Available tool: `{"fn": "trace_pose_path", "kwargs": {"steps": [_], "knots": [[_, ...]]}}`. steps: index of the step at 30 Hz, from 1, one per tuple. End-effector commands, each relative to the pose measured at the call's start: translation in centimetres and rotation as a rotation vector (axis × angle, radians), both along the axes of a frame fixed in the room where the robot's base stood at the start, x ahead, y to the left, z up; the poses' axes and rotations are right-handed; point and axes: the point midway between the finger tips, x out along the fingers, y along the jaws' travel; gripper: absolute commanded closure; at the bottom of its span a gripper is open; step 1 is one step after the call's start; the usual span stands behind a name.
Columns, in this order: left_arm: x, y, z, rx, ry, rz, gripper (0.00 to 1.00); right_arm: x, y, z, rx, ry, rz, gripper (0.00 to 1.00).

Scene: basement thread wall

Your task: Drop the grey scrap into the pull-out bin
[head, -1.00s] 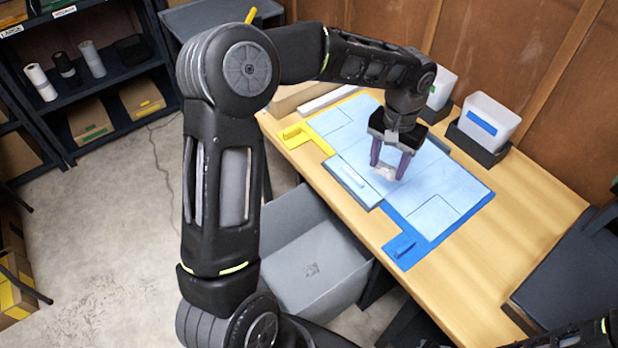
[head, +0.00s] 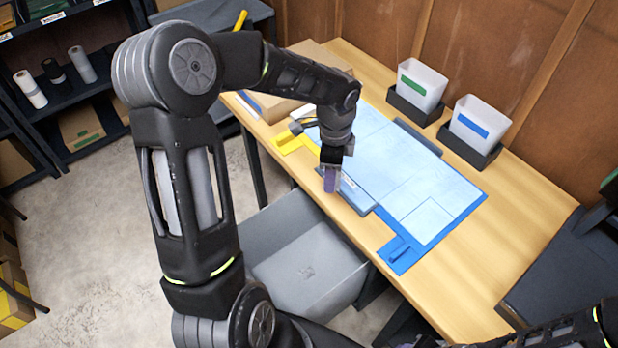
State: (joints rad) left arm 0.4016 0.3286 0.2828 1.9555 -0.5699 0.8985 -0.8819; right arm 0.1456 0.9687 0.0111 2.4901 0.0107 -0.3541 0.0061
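My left gripper (head: 330,180), with purple fingers, is over the front left edge of the blue mat (head: 440,225), beside the grey pull-out bin (head: 268,228). I see its fingers nearly edge-on, so I cannot tell whether they are open or shut. The scrap is not visible on the mat or elsewhere; the fingers may hide it. My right gripper is not in view; only part of my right arm shows at the lower right.
Two white bins, one with a green label (head: 421,86) and one with a blue label (head: 479,124), stand at the back of the wooden table (head: 480,265). A cardboard box (head: 290,85) sits at the table's far left. Shelves (head: 60,100) stand at the left.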

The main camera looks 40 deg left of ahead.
Motion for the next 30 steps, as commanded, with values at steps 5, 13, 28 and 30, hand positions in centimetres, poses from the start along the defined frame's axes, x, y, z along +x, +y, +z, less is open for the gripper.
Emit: {"fn": "trace_pose_path", "kwargs": {"steps": [5, 13, 28, 30], "knots": [[-2.5, 2.3, -0.7, -0.001, 0.004, -0.338, 0.88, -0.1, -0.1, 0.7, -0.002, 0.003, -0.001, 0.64], [-4.5, 3.7, -1.5, -0.004, 0.005, -0.631, 0.88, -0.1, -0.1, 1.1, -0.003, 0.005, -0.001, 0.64], [-4.7, 3.8, -2.0, -0.005, 0.004, -0.66, 0.88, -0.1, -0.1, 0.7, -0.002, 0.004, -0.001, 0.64], [-4.7, 3.8, -2.5, -0.005, 0.004, -0.66, 0.88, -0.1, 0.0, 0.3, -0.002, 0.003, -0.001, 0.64]]}}
